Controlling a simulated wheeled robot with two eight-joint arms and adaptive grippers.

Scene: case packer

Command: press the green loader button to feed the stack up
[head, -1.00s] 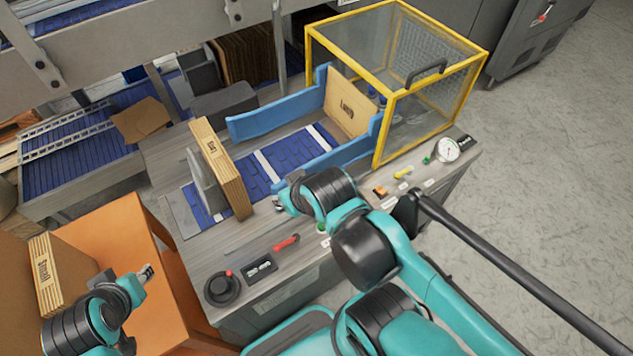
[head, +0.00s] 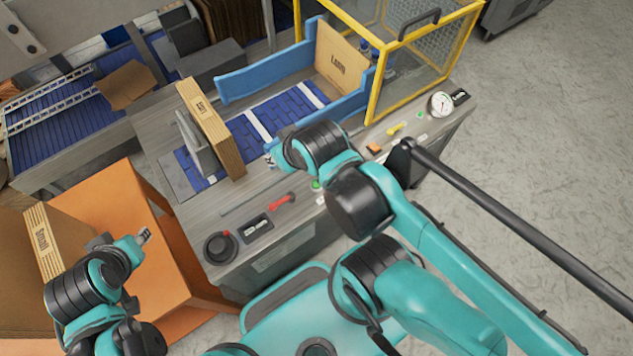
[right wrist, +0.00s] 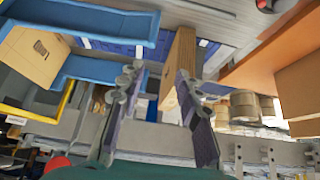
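A green button (head: 316,184) shows on the front ledge of the machine, just below my right wrist and partly crowded by it. A second small green spot (head: 421,114) sits farther right, near the gauge. The stack of cardboard blanks (head: 215,128) stands upright on the blue belt; it also shows in the right wrist view (right wrist: 178,68). My right gripper (head: 270,158) is above the deck, right of the stack. Its fingers (right wrist: 158,95) are apart and empty in the right wrist view. My left gripper (head: 145,236) is over the orange bin, its fingers too small to read.
The ledge carries a black knob (head: 220,248), a red handle (head: 282,201), a yellow handle (head: 397,129) and a gauge (head: 440,104). Blue guide rails (head: 265,75) and a yellow-framed cage (head: 372,95) stand behind. The orange bin (head: 125,195) is at left.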

